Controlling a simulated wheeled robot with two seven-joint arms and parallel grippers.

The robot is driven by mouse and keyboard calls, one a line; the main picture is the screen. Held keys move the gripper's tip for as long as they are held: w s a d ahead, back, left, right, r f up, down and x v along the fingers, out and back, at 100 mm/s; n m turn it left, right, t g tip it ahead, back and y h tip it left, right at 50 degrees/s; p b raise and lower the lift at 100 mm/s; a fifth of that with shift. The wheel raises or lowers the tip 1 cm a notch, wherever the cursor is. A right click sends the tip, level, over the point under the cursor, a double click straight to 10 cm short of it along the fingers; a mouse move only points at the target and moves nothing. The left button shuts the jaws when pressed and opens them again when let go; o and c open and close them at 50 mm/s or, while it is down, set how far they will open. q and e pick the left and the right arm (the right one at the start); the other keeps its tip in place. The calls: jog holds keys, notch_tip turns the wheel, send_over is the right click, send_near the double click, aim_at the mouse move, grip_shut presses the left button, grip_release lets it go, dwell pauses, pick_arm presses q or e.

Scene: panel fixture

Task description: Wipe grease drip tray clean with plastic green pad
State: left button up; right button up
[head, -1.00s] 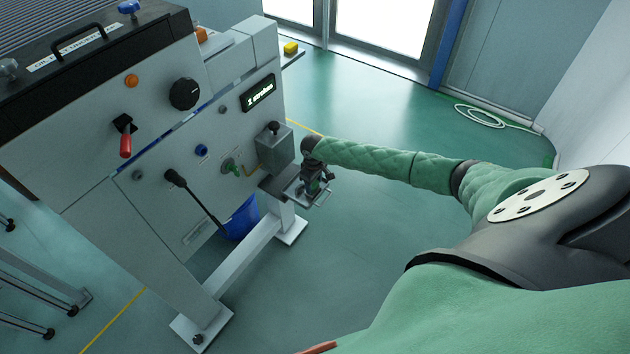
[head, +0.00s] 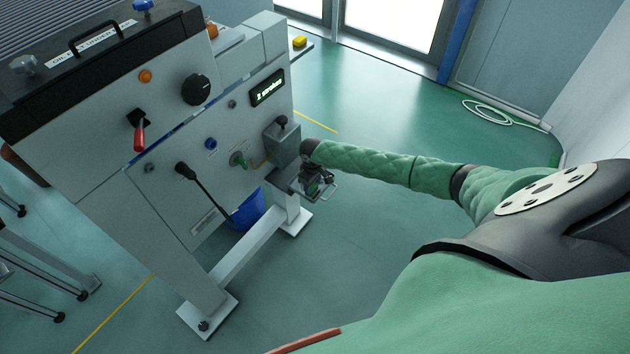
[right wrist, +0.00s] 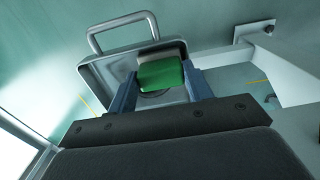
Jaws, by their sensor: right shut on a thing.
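The drip tray (head: 325,190) is a small grey metal tray with a wire handle, on the right side of the panel machine below a grey box. It also shows in the right wrist view (right wrist: 97,72), with dark residue on its floor. My right gripper (head: 316,180) is at the tray. In the right wrist view its blue-grey fingers (right wrist: 160,85) are shut on the green pad (right wrist: 161,74), which has a pale layer on its far side. The pad is over the tray floor; whether it touches cannot be told. My left gripper is not in view.
The panel machine (head: 215,130) carries a red-handled lever (head: 139,135), a black knob (head: 196,90) and a lit display (head: 267,87).

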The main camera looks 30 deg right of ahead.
jog(key=shift+w+d, duration=0.25)
jog(key=shift+d, duration=0.3)
jog(key=shift+w+d, duration=0.2)
jog(key=shift+d, duration=0.35)
jog(key=shift+w+d+f+b, duration=0.1)
jog(key=shift+w+d+b, duration=0.25)
jog(key=shift+d, duration=0.5)
jog(key=shift+w+d, duration=0.1)
jog(key=shift+d, duration=0.2)
jog(key=shift+d, duration=0.15)
jog(key=shift+w+d, duration=0.25)
jog(key=shift+d, duration=0.25)
jog(key=shift+w+d, duration=0.2)
jog(key=shift+d, duration=0.25)
jog(key=shift+r, duration=0.2)
notch_tip(320, 180, up, 8)
jog(key=p, duration=0.6)
jog(key=shift+f, duration=0.1)
